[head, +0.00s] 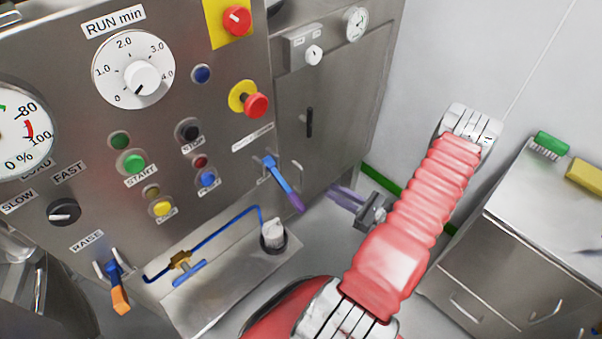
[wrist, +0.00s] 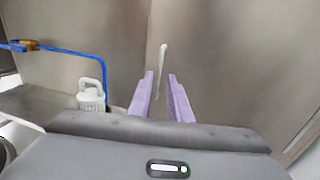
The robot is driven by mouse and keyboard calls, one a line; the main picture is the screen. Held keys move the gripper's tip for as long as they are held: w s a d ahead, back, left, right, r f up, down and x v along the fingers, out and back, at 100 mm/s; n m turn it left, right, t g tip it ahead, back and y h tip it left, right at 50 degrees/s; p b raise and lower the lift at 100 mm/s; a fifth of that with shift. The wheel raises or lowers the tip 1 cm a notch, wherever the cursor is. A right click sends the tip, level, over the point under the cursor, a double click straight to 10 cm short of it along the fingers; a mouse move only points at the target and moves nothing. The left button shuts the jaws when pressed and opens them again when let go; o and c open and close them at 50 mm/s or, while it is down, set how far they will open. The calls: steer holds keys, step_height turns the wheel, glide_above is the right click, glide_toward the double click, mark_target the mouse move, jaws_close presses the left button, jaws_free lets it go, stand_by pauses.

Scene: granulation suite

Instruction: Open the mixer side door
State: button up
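The mixer side door (head: 335,85) is a grey metal panel to the right of the control panel and looks shut. A black handle (head: 309,122) is on its face. A pale curved handle (head: 298,172) is near its lower left; a pale upright handle also shows ahead in the wrist view (wrist: 162,55). My gripper (head: 335,193) has purple fingers pointing left towards the cabinet. In the wrist view my gripper (wrist: 161,76) is open, and the pale handle appears in the gap between its fingertips. The fingers look short of it; I cannot tell whether they touch.
A steel cabinet (head: 510,240) with a green brush (head: 550,144) and a yellow block (head: 585,175) stands at right.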

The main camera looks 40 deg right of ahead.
steer(key=x, duration=1.3)
steer(key=shift+w+a, duration=0.1)
steer(key=shift+w, duration=0.2)
steer(key=shift+c, duration=0.6)
jaws_close()
